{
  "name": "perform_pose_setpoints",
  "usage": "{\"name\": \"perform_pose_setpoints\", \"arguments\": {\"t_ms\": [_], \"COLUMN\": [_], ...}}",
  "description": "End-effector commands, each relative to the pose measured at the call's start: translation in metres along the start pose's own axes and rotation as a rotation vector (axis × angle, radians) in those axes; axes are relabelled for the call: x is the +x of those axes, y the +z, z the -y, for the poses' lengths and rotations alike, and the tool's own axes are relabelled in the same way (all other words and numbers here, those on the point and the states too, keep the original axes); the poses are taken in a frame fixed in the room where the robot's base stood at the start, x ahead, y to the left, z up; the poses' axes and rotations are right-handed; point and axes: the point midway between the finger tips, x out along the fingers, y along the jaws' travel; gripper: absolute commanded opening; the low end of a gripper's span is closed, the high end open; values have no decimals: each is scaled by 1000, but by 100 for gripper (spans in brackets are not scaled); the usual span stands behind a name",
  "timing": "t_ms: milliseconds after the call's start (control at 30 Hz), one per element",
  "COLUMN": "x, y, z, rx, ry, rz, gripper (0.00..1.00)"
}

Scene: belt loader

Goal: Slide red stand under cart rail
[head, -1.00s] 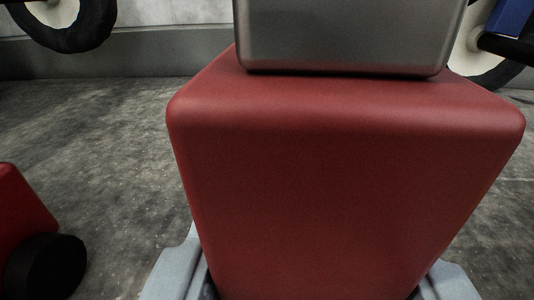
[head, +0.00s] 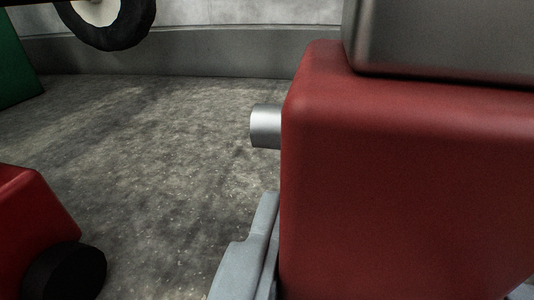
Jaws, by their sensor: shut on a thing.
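The red stand (head: 410,190) is a large block with rounded edges that fills the right of the view, its right side cut off. My gripper (head: 385,255) is shut on the stand. One grey finger shows along its lower left side, and only a sliver of the other shows at the bottom right corner. A grey metal block (head: 450,40), perhaps the cart rail, sits over the rear part of the stand's top. Its upper part is out of frame, and I cannot tell whether it touches the stand.
A silver cylinder end (head: 266,126) pokes out left of the stand. A red body (head: 30,225) with a black wheel (head: 65,272) is at lower left. A white-and-black wheel (head: 110,25) hangs at upper left, near a green panel (head: 15,65). The concrete floor between is clear.

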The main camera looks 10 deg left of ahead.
Motion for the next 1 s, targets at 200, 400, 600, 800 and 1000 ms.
{"name": "perform_pose_setpoints", "arguments": {"t_ms": [200, 400, 600, 800, 1000], "x": [1, 1, 1, -2, -22], "y": [0, 0, 0, 3, 1], "z": [-1, -1, 0, -1, 0], "rx": [0, 0, 0, -1, -1], "ry": [1, 1, 0, 0, 0], "rz": [1, 1, 0, 4, 3], "gripper": [14, 59, 71, 71, 71]}}
